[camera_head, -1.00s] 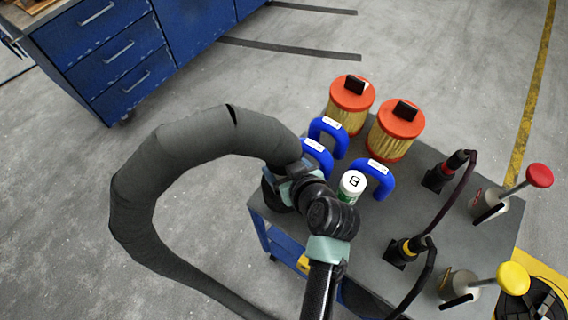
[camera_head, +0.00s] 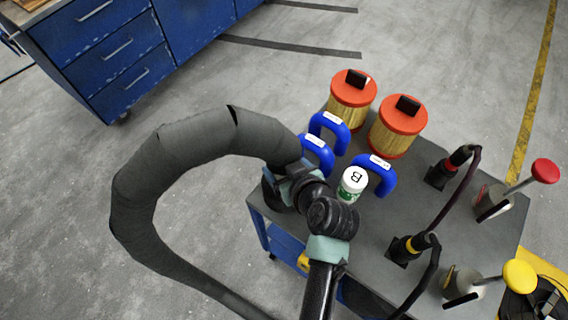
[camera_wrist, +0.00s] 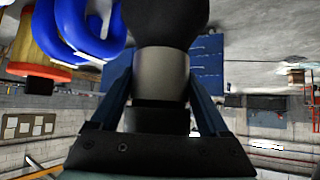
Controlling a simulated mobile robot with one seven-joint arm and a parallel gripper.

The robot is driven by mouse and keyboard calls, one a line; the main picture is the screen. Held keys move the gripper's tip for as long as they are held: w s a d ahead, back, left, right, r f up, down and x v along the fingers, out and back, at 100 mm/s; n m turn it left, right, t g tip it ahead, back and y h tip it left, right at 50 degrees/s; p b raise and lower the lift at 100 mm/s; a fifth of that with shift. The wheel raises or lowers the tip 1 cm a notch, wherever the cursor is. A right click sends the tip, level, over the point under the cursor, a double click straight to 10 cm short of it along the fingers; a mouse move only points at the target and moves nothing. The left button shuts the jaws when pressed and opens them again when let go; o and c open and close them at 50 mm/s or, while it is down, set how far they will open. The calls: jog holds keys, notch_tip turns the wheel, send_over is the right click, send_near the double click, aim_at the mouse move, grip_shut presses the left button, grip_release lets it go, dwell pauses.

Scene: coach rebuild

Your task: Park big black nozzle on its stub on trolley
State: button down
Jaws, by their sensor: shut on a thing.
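My gripper (camera_head: 294,184) is shut on the big black nozzle (camera_head: 270,192) above the trolley's left corner. In the wrist view the gripper (camera_wrist: 160,85) has its fingers on both sides of the grey collar, below the wide black nozzle (camera_wrist: 165,22). A thick grey hose (camera_head: 130,195) runs from the nozzle in a wide loop to the left. The trolley (camera_head: 400,190) has a dark grey top. The stub cannot be made out, and my arm hides part of that corner. I cannot tell if the nozzle touches the trolley.
Blue handles (camera_head: 318,152) and a white-capped bottle (camera_head: 353,182) stand close right of my gripper. Orange-capped filters (camera_head: 398,128) stand behind. Black connectors with cables (camera_head: 410,248) and red- and yellow-knobbed levers (camera_head: 518,276) are at right. A blue cabinet (camera_head: 110,50) stands back left.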

jog(key=shift+w+r, duration=0.1)
jog(key=shift+c, duration=0.4)
grip_release()
jog(key=shift+o, duration=0.4)
jog(key=shift+f, duration=0.25)
jog(key=shift+p+v, duration=0.55)
jog(key=shift+v, duration=0.25)
jog(key=p+v, duration=0.4)
jog(key=v, duration=0.2)
jog(key=shift+s+r, duration=0.25)
jog(key=shift+d, duration=0.1)
